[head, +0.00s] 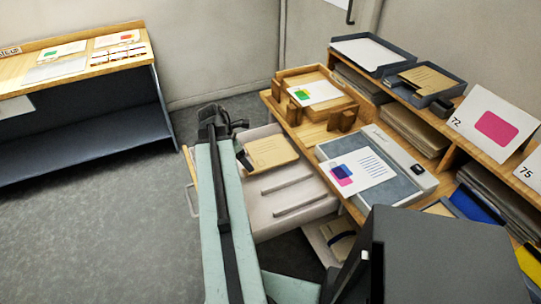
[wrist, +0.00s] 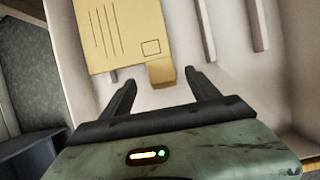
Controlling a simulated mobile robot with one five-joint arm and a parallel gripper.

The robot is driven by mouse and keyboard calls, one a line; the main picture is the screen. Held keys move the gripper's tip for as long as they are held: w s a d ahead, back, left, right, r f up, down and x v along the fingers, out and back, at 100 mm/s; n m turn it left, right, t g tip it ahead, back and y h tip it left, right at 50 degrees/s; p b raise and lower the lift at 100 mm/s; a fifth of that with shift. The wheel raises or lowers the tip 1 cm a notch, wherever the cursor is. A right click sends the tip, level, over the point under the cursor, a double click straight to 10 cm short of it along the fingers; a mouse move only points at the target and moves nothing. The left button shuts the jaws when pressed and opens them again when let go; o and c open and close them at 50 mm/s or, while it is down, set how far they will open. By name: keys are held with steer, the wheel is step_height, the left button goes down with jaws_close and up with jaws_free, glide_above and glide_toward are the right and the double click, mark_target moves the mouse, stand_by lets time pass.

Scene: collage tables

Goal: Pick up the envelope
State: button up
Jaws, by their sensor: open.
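A tan envelope (head: 270,152) lies in a pale, open tray or drawer (head: 288,203) beside the wooden table. The wrist view shows the envelope (wrist: 118,38) with printed lines and a small box outline, just beyond my fingertips. My gripper (wrist: 165,80) is open and empty, its two dark fingers apart and pointing towards the envelope's near edge. In the head view my arm hides the tray's left part and most of my gripper.
Ridges (head: 287,183) run along the pale tray's floor. To the right, a wooden holder (head: 345,118) bears a printed sheet, and a grey device (head: 408,176) bears a printed card. Shelves with dark trays (head: 372,52) stand behind. Another table (head: 75,68) stands far left, with open floor before it.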

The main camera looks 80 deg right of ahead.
steer(key=b+x, duration=0.5)
steer(key=shift+f, duration=0.2)
steer(key=shift+r, duration=0.2)
steer(key=c, duration=1.4)
step_height(320, 180, up, 12)
steer(key=p, duration=1.3)
steer(key=w+a, duration=0.4)
steer(key=w, duration=0.1)
steer(key=w+a, duration=0.4)
steer(key=w, duration=0.1)
steer(key=w+a+b, duration=0.1)
steer(key=w+a, duration=0.3)
steer(key=w, duration=0.1)
steer(key=shift+w+a+f, duration=0.2)
steer(key=shift+w+a, duration=0.05)
steer(key=shift+a, duration=0.1)
